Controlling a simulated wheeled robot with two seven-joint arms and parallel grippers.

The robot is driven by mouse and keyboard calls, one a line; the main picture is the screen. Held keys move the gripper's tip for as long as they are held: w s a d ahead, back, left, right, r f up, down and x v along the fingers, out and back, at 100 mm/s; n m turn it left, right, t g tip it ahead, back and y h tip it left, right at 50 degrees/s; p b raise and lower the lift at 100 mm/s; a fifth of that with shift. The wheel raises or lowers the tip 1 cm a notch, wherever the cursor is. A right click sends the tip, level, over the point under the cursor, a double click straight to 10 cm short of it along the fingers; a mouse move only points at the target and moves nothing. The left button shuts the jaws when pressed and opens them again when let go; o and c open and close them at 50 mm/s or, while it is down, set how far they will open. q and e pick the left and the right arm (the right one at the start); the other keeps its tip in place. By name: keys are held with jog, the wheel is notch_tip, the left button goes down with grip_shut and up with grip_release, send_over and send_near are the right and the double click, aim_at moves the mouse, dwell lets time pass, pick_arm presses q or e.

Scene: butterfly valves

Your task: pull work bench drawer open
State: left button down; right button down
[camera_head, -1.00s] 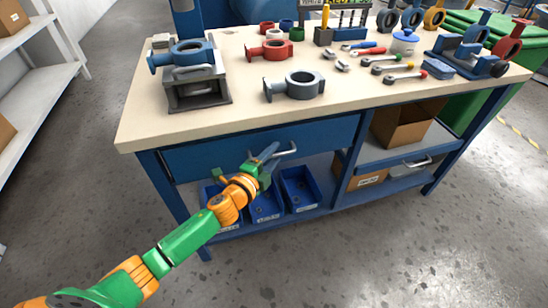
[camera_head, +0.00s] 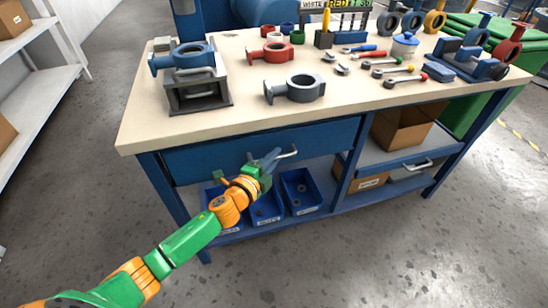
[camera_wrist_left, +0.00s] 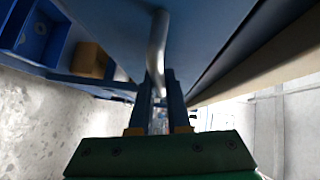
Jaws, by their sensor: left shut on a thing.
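The blue work bench drawer (camera_head: 205,156) sits under the bench top and looks shut or nearly so. Its grey bar handle (camera_head: 289,154) sticks out from the front. My left gripper (camera_head: 273,158) is at the handle, its blue fingers shut on it. In the left wrist view the handle (camera_wrist_left: 158,45) runs down between the two fingers (camera_wrist_left: 158,95) of the gripper, and the drawer front fills the space behind. Part of the handle is hidden by the fingers. My right gripper is not in view.
The bench top (camera_head: 215,122) carries valve bodies, wrenches and a grey stand. Blue bins (camera_head: 300,190) stand on the lower shelf below the drawer. A cardboard box (camera_head: 402,128) is on the right shelf. The floor in front is clear.

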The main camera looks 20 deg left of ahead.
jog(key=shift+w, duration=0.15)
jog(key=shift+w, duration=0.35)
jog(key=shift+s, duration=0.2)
